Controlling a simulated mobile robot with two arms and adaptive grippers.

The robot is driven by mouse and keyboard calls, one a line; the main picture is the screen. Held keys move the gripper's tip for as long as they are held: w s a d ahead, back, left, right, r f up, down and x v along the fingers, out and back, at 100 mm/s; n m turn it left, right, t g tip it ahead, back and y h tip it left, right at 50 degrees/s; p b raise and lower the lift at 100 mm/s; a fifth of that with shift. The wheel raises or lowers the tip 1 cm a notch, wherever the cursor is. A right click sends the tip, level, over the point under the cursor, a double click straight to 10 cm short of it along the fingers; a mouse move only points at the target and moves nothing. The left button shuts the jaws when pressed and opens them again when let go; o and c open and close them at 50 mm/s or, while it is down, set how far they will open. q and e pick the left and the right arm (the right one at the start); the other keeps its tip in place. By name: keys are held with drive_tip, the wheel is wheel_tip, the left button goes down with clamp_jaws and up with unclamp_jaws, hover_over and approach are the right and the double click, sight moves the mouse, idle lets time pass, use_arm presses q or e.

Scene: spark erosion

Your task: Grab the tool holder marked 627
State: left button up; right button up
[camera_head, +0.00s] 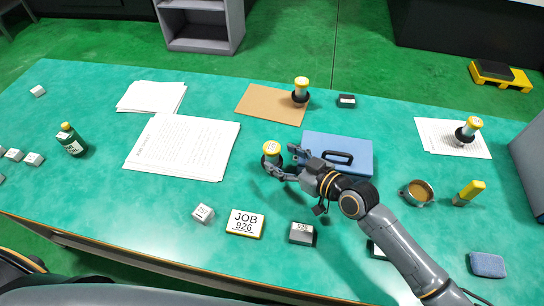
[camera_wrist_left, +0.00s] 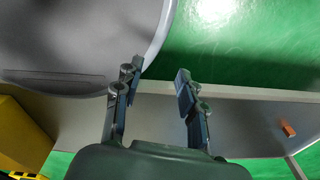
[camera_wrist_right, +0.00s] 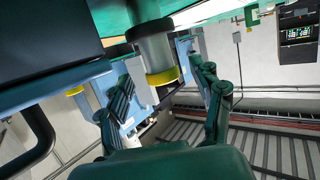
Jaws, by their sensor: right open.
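A tool holder with a yellow-rimmed top and dark base (camera_head: 271,149) stands on the green table. Its top marking is too small to read surely. My right gripper (camera_head: 281,159) is open, with its fingers on either side of this holder. In the right wrist view the holder's grey body and yellow ring (camera_wrist_right: 155,55) show between the spread fingers. Two similar holders stand on the brown board (camera_head: 301,83) and on papers at the right (camera_head: 474,123); their markings are not readable. My left gripper (camera_wrist_left: 158,90) is open and empty, away from the tabletop.
A blue case with a black handle (camera_head: 360,145) lies under my right forearm. A JOB 926 sign (camera_head: 245,222), a 926 block (camera_head: 302,233) and a small white block (camera_head: 203,213) lie in front. A round cup (camera_head: 416,193) is at right.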

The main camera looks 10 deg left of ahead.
sight(277, 156)
drive_tip(key=x, duration=0.5)
drive_tip(key=shift+d+f, duration=0.1)
clamp_jaws()
